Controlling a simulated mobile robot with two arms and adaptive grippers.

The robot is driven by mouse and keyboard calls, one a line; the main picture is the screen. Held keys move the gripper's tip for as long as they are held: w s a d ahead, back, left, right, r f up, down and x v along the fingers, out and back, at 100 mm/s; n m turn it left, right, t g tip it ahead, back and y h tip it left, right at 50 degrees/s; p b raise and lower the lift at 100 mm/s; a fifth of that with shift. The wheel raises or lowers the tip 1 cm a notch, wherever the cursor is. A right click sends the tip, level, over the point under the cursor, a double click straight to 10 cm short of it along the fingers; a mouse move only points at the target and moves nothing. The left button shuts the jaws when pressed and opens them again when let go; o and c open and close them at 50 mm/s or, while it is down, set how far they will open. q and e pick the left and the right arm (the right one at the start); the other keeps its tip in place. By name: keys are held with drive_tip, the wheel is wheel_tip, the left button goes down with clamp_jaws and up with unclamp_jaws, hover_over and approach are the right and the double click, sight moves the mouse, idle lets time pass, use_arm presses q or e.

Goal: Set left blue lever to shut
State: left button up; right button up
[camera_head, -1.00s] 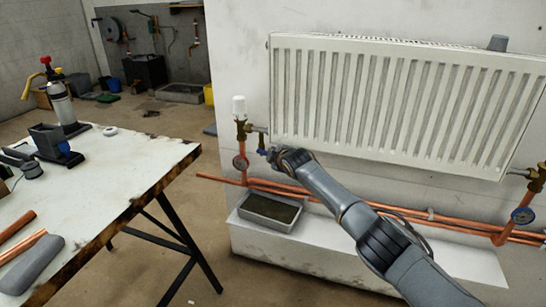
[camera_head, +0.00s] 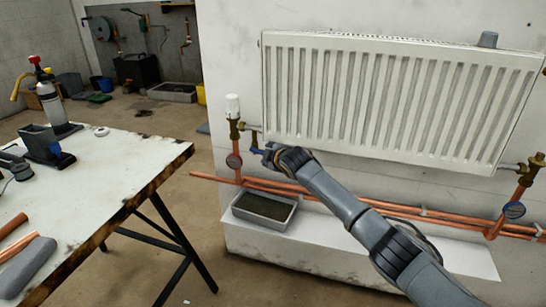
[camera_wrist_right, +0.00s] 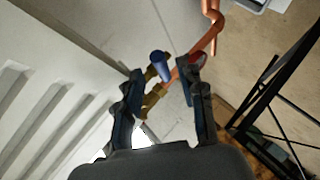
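The blue lever (camera_wrist_right: 160,66) is on the brass valve (camera_wrist_right: 153,98) below the left end of the radiator. In the right wrist view it lies between my right gripper's two fingertips, with a visible gap on each side. In the head view my right gripper (camera_head: 268,154) reaches from the right to the radiator's lower left corner, and only a small bit of blue shows at its tip. The gripper is open, and I see no clear contact with the lever. The lever's exact angle to the pipe is hard to tell. My left gripper is not in view.
The white radiator (camera_head: 400,95) hangs directly above my right arm. Copper pipes (camera_head: 420,218) run below, over a ledge with a grey tray (camera_head: 264,207). A workbench (camera_head: 120,175) stands at left.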

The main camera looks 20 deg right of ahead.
drive_tip(key=shift+v, duration=2.4)
